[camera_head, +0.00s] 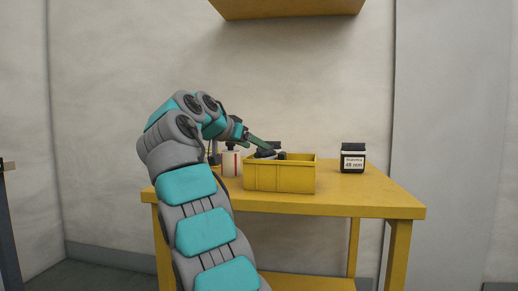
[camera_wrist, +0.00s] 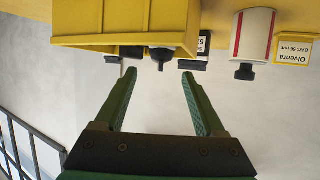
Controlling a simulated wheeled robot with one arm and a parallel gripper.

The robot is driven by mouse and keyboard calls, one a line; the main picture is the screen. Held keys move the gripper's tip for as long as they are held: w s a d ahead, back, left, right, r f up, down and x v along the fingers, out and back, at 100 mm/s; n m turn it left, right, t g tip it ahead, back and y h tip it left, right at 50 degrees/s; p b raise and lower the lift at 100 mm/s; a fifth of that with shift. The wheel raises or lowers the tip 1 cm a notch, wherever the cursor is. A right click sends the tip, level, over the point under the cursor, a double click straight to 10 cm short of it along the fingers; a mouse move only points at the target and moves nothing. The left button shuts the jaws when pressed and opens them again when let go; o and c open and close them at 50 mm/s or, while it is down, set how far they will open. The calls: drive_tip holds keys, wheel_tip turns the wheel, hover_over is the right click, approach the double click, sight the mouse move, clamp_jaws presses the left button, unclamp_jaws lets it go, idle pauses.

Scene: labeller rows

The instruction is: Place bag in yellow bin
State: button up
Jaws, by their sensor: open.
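The yellow bin (camera_head: 280,180) stands on the yellow table; the wrist view shows its wall (camera_wrist: 110,25) upside down. My gripper (camera_head: 266,147) is over the bin's back left part. In the wrist view its green fingers (camera_wrist: 158,76) are spread with nothing between them. Beyond the fingertips, dark tops (camera_wrist: 160,56) stick out past the bin's rim; I cannot tell which stand inside it. No bag shape is clearly visible.
A black box with a white "48 mm" label (camera_head: 352,160) stands right of the bin. The white container (camera_head: 231,163) stands left of it. The table's right front (camera_head: 375,195) is bare. A yellow shelf (camera_head: 288,8) hangs above. A dark railing (camera_wrist: 25,140) shows in the wrist view.

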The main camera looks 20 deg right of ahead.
drive_tip(key=p+v, duration=0.1)
drive_tip(key=v, duration=0.6)
drive_tip(key=shift+a, duration=0.25)
drive_tip(key=shift+s, duration=0.15)
